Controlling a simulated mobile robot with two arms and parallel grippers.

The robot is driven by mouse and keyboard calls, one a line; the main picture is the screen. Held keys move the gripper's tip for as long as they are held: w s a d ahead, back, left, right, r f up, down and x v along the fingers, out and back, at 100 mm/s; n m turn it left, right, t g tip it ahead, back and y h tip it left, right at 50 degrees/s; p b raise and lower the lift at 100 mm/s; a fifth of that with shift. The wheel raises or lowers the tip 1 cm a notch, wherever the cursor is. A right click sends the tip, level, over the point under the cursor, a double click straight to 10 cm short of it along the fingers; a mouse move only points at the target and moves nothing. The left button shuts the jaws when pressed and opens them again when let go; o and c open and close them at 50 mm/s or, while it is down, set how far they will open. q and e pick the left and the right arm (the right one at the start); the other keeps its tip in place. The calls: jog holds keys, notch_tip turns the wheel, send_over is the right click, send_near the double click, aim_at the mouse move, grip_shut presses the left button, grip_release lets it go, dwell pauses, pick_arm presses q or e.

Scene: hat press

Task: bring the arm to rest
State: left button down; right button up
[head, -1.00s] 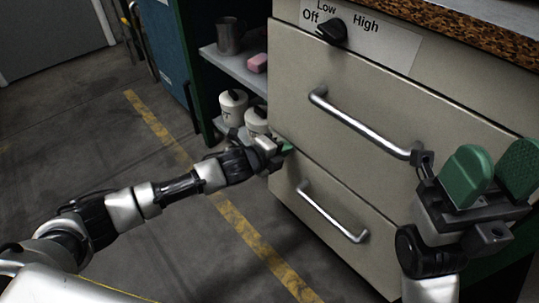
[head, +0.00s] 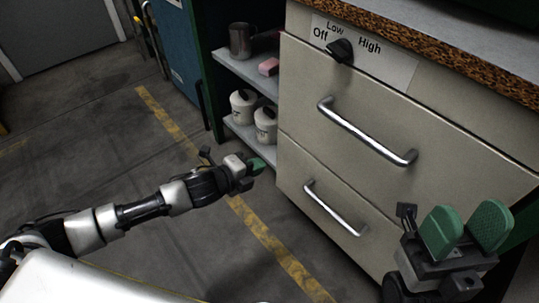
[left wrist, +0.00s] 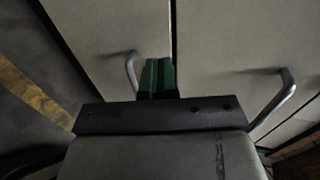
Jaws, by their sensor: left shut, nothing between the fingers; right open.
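My left arm reaches in from the left in the head view. Its gripper (head: 257,165) is shut and empty, just left of the cabinet's front edge. In the left wrist view the green fingers of the left gripper (left wrist: 158,76) are together, with the drawer fronts and their handles behind them. My right gripper (head: 466,228) stands at the lower right of the head view, in front of the drawers. Its green fingers are apart with nothing between them.
A beige cabinet has an upper drawer handle (head: 367,136) and a lower drawer handle (head: 335,209). A black knob (head: 340,51) sits above them, by the Low mark. Shelves to the left hold white canisters (head: 243,107), a metal cup (head: 240,40) and a pink block (head: 269,67). The floor at left is clear.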

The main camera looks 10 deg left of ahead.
pick_arm(q)
jog(key=shift+s+a+r, duration=0.1)
jog(key=shift+s+a, duration=0.15)
jog(key=shift+s, duration=0.15)
